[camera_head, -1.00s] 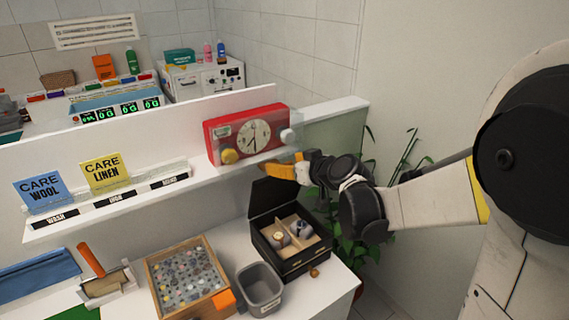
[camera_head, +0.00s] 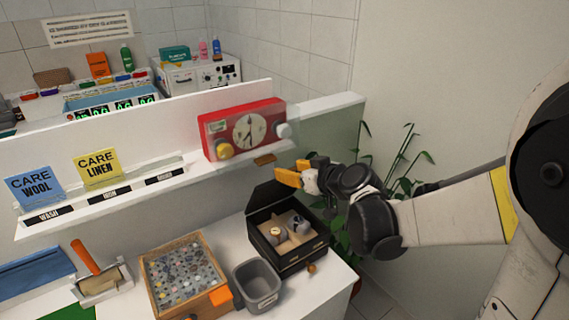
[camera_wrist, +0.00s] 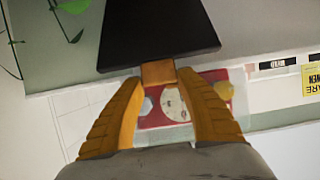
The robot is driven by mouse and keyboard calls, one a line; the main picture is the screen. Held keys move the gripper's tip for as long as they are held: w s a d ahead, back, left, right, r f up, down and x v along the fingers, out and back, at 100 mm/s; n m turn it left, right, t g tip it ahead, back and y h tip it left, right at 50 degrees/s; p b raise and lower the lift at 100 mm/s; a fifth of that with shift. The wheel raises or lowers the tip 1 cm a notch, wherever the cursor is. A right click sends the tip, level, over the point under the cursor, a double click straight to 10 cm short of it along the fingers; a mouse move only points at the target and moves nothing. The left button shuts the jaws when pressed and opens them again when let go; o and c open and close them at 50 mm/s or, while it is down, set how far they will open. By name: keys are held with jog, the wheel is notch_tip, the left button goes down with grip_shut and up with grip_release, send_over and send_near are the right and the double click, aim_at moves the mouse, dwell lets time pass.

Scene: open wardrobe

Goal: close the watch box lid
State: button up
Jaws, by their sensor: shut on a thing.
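The black watch box (camera_head: 290,264) stands on the white counter, with watches on pale cushions in its divided inside. Its black lid (camera_head: 264,198) is raised at the back, so the box is open. In the wrist view the lid (camera_wrist: 158,35) fills the top middle, with a small brown tab (camera_wrist: 158,74) at the middle of its edge. My gripper (camera_head: 286,177), with orange fingers, is above the box near the lid's upper edge. In the wrist view my gripper (camera_wrist: 159,80) has its fingertips on either side of the tab, closed on it.
A red clock unit (camera_head: 240,130) sits on the white shelf (camera_head: 130,200) behind the lid. A grey bin (camera_head: 258,285) and a wooden tray of small pieces (camera_head: 185,275) stand left of the box. A green plant (camera_head: 400,155) is behind my arm at right.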

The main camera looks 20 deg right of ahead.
jog(key=s+d+f+b, duration=0.1)
jog(key=s+f+b, duration=0.1)
jog(key=s+d+f+b, duration=0.1)
jog(key=s+f+b, duration=0.1)
jog(key=s+f, duration=0.1)
jog(key=s+f+b, duration=0.2)
jog(key=s+f, duration=0.1)
jog(key=shift+s+d+f, duration=0.2)
jog(key=shift+d+f, duration=0.05)
jog(key=shift+d, duration=0.15)
jog(key=s+f+b, duration=0.1)
jog(key=f+b, duration=0.2)
jog(key=s+f+b, duration=0.1)
jog(key=f+b, duration=0.2)
jog(key=f, duration=0.1)
jog(key=s+d+f+b, duration=0.1)
jog(key=f+b, duration=0.2)
jog(key=f, duration=0.1)
jog(key=shift+s+d+f, duration=0.1)
jog(key=shift+s, duration=0.3)
jog(key=shift+s+f+b, duration=0.1)
jog(key=shift+f+b, duration=0.65)
jog(key=shift+f, duration=0.15)
jog(key=o, duration=1.4)
jog(key=v, duration=1.2)
